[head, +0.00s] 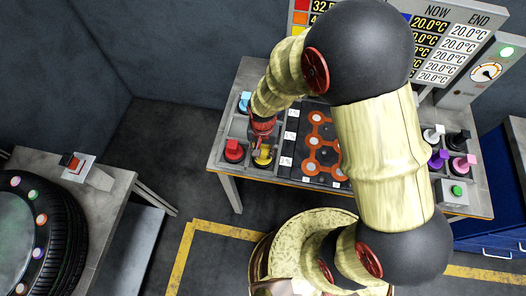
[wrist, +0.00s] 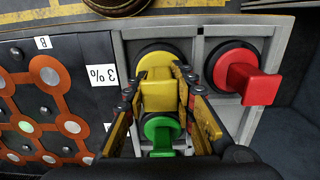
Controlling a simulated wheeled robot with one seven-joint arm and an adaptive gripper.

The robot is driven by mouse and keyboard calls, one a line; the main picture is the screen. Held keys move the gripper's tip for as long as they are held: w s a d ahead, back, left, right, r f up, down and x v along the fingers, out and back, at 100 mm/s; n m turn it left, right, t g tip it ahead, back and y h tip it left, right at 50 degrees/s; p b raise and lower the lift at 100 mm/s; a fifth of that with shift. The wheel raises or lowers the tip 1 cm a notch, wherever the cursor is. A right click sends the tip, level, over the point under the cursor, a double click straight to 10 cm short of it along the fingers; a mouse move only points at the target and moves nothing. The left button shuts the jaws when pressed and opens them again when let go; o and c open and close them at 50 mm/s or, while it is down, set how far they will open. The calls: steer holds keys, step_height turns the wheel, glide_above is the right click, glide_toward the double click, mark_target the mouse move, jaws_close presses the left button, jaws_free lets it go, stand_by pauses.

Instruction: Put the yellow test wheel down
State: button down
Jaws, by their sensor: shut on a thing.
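The yellow test wheel (wrist: 157,62) has a yellow block handle on a round yellow disc with a dark rim. My gripper (wrist: 156,84) is shut on its handle from both sides. The wheel is at a compartment of the grey tray (wrist: 198,42), beside the red wheel. I cannot tell whether it touches the tray floor. In the head view the yellow wheel (head: 263,157) shows below my gripper (head: 263,138), at the left front of the table, partly hidden by the fingers.
A red wheel (wrist: 247,80) stands beside the yellow one, and a green wheel (wrist: 160,130) shows between my fingers. The dark board (wrist: 55,95) with orange rings adjoins the tray. A blue wheel (head: 245,101) sits further back. White, black, purple and pink wheels stand at the table's right.

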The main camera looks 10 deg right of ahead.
steer(key=shift+f, duration=0.1)
steer(key=c, duration=1.6)
jaws_free()
steer(key=shift+o, duration=0.6)
step_height(320, 180, up, 12)
steer(key=shift+r+p, duration=0.2)
steer(key=shift+p, duration=0.55)
steer(key=s+d+r+n+t, duration=0.1)
steer(key=s+d+r, duration=0.3)
steer(key=r, duration=0.4)
steer(key=s+d+r+n+t, duration=0.1)
steer(key=s+d+r, duration=0.3)
steer(key=r, duration=0.4)
steer(key=s+d+r+n+t, duration=0.2)
steer(key=s+d+r+t, duration=0.1)
steer(key=r, duration=0.4)
steer(key=shift+s+d+r+t, duration=0.3)
steer(key=shift+s+d+r, duration=0.15)
steer(key=shift+s, duration=0.2)
